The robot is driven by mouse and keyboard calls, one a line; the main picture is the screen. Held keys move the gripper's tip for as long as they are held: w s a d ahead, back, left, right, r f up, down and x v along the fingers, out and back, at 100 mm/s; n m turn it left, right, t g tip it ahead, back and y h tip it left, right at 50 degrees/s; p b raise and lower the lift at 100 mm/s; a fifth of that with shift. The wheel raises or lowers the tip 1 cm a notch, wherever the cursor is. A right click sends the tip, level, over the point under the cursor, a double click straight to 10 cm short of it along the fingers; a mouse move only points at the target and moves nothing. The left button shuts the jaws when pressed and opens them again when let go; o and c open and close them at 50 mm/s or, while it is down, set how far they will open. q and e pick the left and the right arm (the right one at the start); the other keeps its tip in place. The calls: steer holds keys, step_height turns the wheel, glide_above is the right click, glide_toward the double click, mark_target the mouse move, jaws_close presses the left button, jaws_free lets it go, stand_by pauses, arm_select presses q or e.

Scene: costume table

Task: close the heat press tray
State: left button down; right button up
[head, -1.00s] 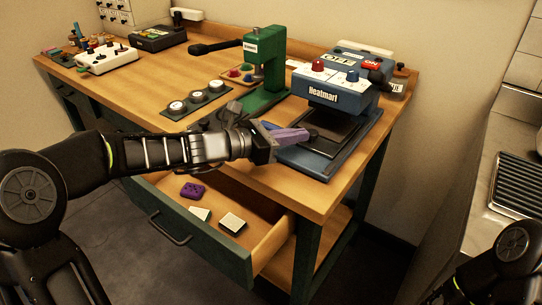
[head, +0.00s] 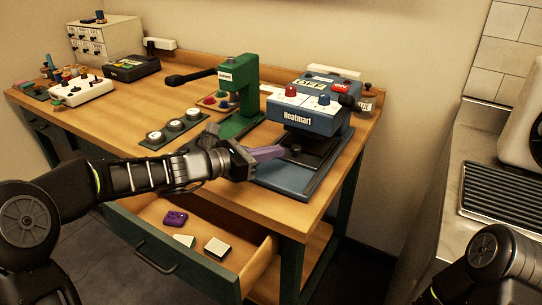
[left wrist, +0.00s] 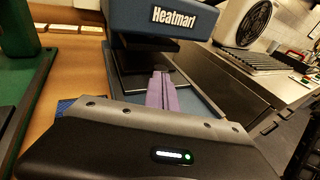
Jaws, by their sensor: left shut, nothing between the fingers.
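The blue heat press (head: 312,115), marked Heatmart, stands near the right end of the wooden table. Its dark tray (head: 318,150) sits low under the head, with its front part sticking out over the blue base (head: 290,182). A dark knob (head: 294,150) is at the tray's front. My left gripper (head: 282,151) is shut and empty, its purple fingers pointing at the knob. The fingertips are at or very near it; I cannot tell whether they touch. In the left wrist view the fingers (left wrist: 161,90) reach toward the tray below the press head (left wrist: 165,20). My right gripper is out of view.
A green press (head: 240,95) stands left of the heat press, with a rack of round pieces (head: 172,132) in front. An open drawer (head: 190,245) under the table holds a purple piece (head: 175,218) and pale pieces. A metal counter (head: 440,215) is at right.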

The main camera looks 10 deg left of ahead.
arm_select(q)
steer(key=v, duration=1.1)
steer(key=shift+s+f, duration=0.1)
